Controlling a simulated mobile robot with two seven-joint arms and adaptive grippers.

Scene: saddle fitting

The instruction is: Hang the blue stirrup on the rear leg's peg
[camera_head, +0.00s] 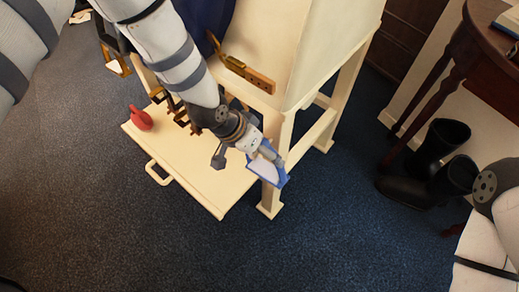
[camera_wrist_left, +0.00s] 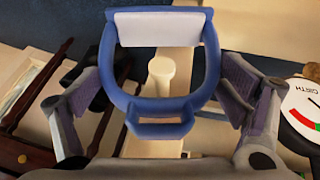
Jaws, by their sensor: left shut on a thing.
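The blue stirrup (camera_head: 282,177), with a white tread pad, is at my left gripper (camera_head: 262,152), in front of the stand's near leg (camera_head: 270,197). In the left wrist view the stirrup (camera_wrist_left: 126,96) is between the two fingers, tread at the top of the picture. My left gripper is shut on it. A round cream peg (camera_wrist_left: 161,72) shows through the stirrup's opening; I cannot tell whether it passes through or lies behind. In the head view the peg is hidden. My right gripper is out of view.
A cream shelf (camera_head: 205,188) with a handle juts from the stand and holds a red object (camera_head: 140,118). Black boots (camera_head: 432,165) stand by a dark wooden table (camera_head: 480,65) at right. A girth dial (camera_wrist_left: 303,108) is at the wrist view's right. Carpet in front is clear.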

